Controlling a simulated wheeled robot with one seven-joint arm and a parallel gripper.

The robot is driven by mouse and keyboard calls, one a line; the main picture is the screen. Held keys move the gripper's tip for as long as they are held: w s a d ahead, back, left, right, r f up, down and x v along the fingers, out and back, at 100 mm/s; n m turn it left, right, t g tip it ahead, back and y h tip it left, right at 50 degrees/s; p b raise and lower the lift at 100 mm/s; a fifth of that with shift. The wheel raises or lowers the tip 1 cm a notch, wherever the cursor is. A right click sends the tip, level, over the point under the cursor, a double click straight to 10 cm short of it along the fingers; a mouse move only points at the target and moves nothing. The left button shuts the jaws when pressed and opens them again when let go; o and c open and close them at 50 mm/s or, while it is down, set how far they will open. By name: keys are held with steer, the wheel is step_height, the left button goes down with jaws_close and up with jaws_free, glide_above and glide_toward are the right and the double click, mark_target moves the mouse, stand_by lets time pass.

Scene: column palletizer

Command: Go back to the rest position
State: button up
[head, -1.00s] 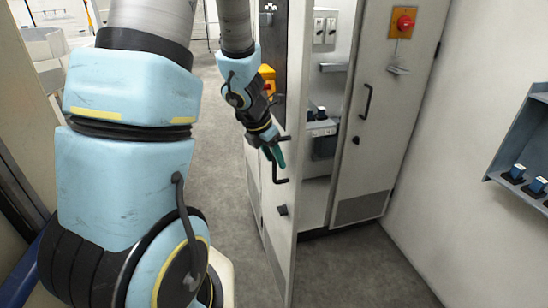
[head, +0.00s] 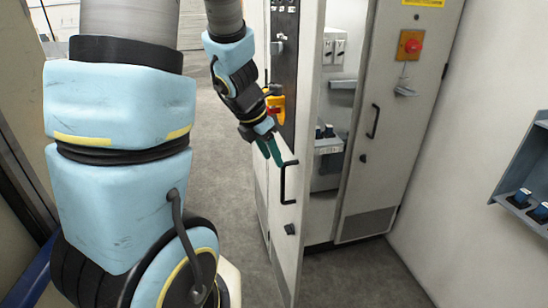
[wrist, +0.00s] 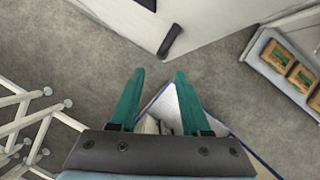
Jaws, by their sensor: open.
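My gripper (head: 269,150) is in front of the open cabinet door (head: 308,105). Its green fingers are close to the door's black handle (head: 289,182); I cannot tell in the head view whether they touch it. In the wrist view my gripper (wrist: 157,95) shows two green fingers spread apart with nothing between them. Grey floor and a blue-edged pale surface show behind them.
The cabinet (head: 415,95) stands partly open, its right door shut, with a red button (head: 413,46) on it. A grey wall shelf (head: 520,165) holds several blue-topped items at right. White frames (wrist: 30,125) stand left in the wrist view. Grey floor (head: 225,180) lies clear.

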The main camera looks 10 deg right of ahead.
steer(key=w+a+r+n+t+y, duration=0.15)
steer(key=a+n, duration=0.35)
steer(key=n, duration=0.8)
steer(key=w+a+r+n+t+y, duration=0.15)
steer(key=a+n, duration=0.35)
steer(key=n, duration=0.7)
steer(key=s+a+f+n+g, duration=0.1)
steer(key=s+n, duration=0.4)
steer(key=n, duration=0.5)
steer(key=s+a+f+n+g, duration=0.1)
steer(key=s+n+g, duration=0.2)
steer(key=n, duration=0.8)
steer(key=shift+s+y+b, duration=0.3)
steer(key=shift+s+b, duration=0.05)
steer(key=shift+s, duration=0.75)
